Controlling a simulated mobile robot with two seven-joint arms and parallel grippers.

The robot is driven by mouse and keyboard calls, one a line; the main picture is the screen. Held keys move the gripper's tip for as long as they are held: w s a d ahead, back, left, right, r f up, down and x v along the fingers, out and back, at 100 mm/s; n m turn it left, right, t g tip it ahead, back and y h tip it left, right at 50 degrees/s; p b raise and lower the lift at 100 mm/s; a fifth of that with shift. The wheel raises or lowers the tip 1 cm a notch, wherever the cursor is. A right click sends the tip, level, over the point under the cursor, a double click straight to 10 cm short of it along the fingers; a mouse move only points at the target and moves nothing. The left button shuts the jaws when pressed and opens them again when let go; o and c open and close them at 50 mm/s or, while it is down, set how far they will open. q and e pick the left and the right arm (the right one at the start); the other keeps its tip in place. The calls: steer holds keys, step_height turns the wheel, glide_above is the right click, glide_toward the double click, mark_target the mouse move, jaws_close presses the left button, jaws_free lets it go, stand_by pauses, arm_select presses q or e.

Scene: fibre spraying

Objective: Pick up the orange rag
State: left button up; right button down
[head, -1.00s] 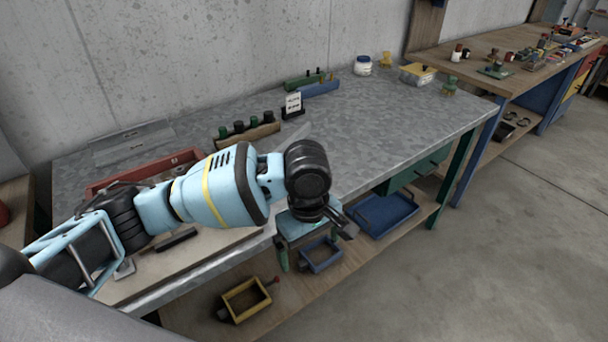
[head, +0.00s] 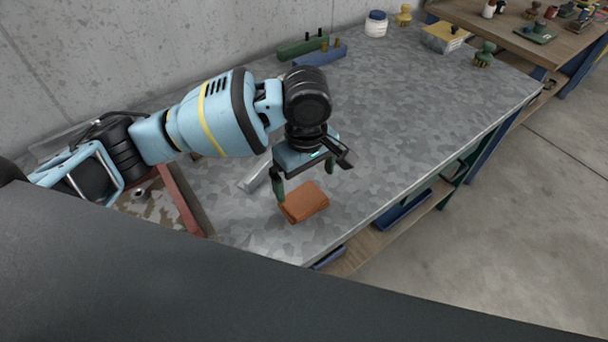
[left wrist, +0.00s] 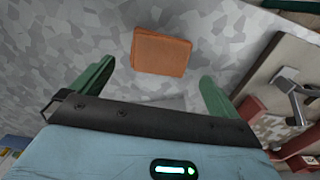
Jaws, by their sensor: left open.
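The orange rag (head: 304,202) lies folded on the grey metal bench top (head: 400,140), near its front edge. My left gripper (head: 304,180) is open and empty, with its green fingers pointing down just above and behind the rag in the head view. In the left wrist view, the rag (left wrist: 161,52) lies beyond the fingertips, between the lines of the two fingers (left wrist: 156,73), and looks apart from them. My right gripper is not in view.
A red-edged tray (head: 182,200) stands left of the rag. A green block (head: 302,47), a blue block (head: 320,55), a blue-lidded jar (head: 376,24) and a yellow-topped box (head: 445,38) stand at the back. The bench right of the rag is clear.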

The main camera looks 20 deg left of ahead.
mark_target(303, 198)
arm_select(q)
steer(key=shift+w+a, duration=0.1)
steer(key=shift+w, duration=0.25)
steer(key=shift+s, duration=0.25)
steer(key=shift+s+f, duration=0.1)
steer(key=shift+f, duration=1.25)
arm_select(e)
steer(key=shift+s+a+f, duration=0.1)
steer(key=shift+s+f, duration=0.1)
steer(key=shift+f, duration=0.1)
arm_select(q)
step_height(303, 198, down, 4)
steer(key=shift+a+f+b, duration=0.15)
steer(key=shift+b, duration=0.2)
steer(key=shift+f, duration=0.35)
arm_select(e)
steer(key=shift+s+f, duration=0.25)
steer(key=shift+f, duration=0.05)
